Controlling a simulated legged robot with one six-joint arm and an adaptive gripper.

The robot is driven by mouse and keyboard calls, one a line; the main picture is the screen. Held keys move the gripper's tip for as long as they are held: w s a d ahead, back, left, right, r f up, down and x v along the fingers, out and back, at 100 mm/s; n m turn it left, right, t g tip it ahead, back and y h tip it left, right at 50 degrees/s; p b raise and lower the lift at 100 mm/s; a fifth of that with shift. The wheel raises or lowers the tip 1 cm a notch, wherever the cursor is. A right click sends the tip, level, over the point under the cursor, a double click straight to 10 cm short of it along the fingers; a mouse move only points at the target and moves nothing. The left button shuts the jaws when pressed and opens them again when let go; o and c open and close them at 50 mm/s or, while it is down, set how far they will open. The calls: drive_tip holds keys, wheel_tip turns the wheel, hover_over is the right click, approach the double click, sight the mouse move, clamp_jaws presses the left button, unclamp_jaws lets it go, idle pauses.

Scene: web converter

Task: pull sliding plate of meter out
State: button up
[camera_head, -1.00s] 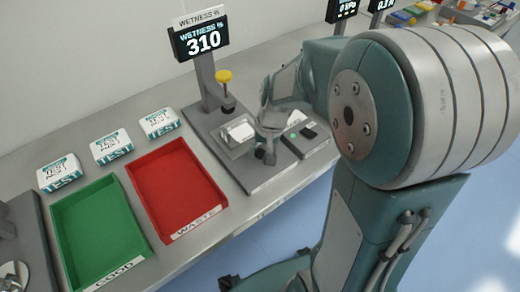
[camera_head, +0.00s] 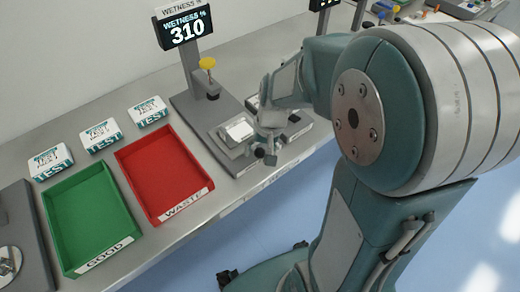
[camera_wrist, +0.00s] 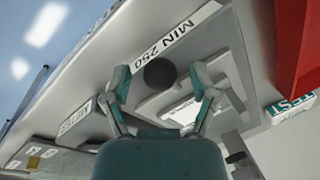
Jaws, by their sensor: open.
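The wetness meter has a grey base (camera_head: 188,108), a display (camera_head: 184,28) reading 310 and a yellow knob (camera_head: 207,62) on its post. Its sliding plate (camera_head: 227,141) bears a white piece (camera_head: 240,131) and sits toward the front of the base. In the wrist view a dark round knob (camera_wrist: 160,72) is at the plate's front. My gripper (camera_wrist: 160,84) is open, with one finger on each side of that knob. Contact between fingers and knob cannot be told. In the head view my gripper (camera_head: 266,152) is at the meter's front edge, beside the plate.
A red WASTE tray (camera_head: 206,183) and a green GOOD tray (camera_head: 66,262) lie left of the meter. Several white TEST packs (camera_head: 102,136) stand behind them. Another device (camera_head: 299,126) is right of the meter, partly hidden by my arm.

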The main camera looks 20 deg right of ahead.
drive_tip(key=shift+r, duration=0.1)
wheel_tip(320, 180, up, 12)
drive_tip(key=d, duration=0.2)
drive_tip(key=shift+s+f, duration=0.2)
drive_tip(key=shift+s, duration=0.1)
drive_tip(key=s+a+r+n+t+h, duration=0.2)
drive_tip(key=s+t, duration=0.3)
drive_tip(key=s, duration=0.6)
drive_tip(key=shift+s+a+r+n, duration=0.2)
drive_tip(key=shift+a+r+n, duration=0.25)
drive_tip(key=shift+r+n, duration=0.2)
